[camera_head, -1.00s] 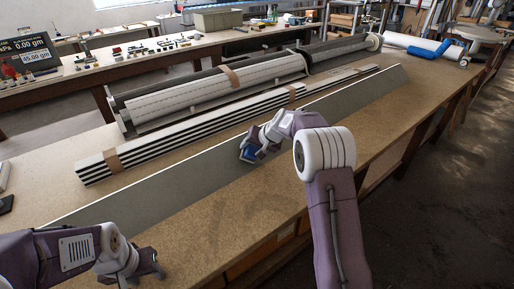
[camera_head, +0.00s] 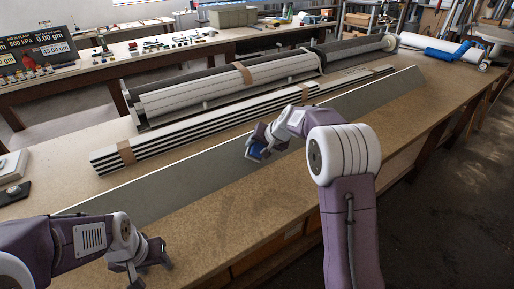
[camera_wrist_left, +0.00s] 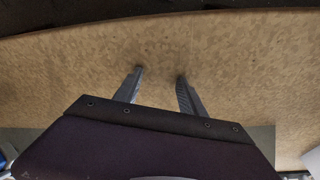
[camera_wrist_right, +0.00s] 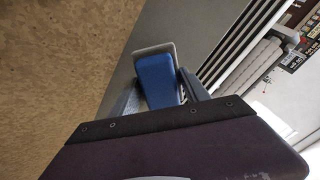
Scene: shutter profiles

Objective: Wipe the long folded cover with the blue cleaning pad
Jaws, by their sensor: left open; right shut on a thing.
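The long folded cover (camera_head: 190,190) is a grey strip with a pale edge, lying diagonally along the bench. It also shows as a grey band in the right wrist view (camera_wrist_right: 124,62). My right gripper (camera_head: 256,150) is over the middle of the cover, shut on the blue cleaning pad (camera_wrist_right: 155,80). The pad has a pale grey face and shows as a small blue patch in the head view (camera_head: 254,153); whether it touches the cover I cannot tell. My left gripper (camera_wrist_left: 158,80) is open and empty over bare bench near the front edge.
A bundle of striped profiles (camera_head: 200,128) with brown straps lies just behind the cover. Behind it is a large roller shutter (camera_head: 210,95). A white roll with a blue wrap (camera_head: 450,50) is at the far right. The bench (camera_head: 215,225) is clear in front of the cover.

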